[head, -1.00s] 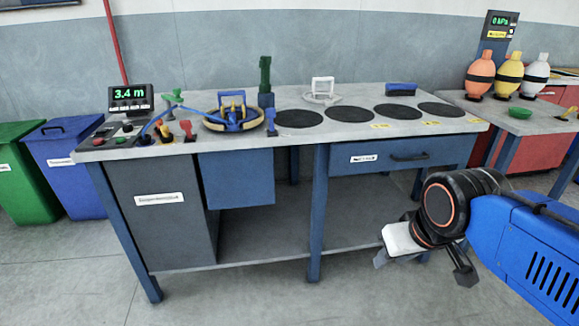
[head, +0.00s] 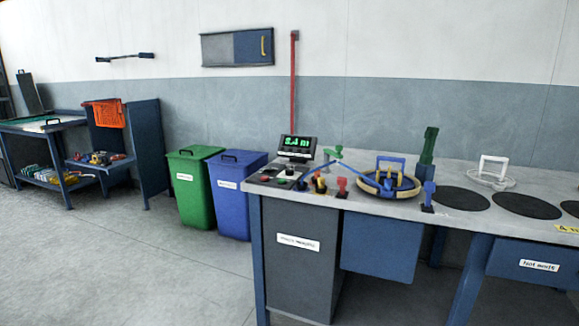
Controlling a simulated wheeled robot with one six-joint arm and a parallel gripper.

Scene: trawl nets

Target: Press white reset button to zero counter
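The counter (head: 298,146) is a dark box with a green lit readout at the left end of the workbench. Its digits are blurred now, ending in "m". A row of small marks or keys runs under the readout. A dark control panel (head: 273,181) with small red and green buttons lies in front of it on the bench top. A small pale spot shows near the panel's back edge, but I cannot tell whether it is the white reset button. My gripper is out of view.
The floor (head: 130,270) at front left is clear.

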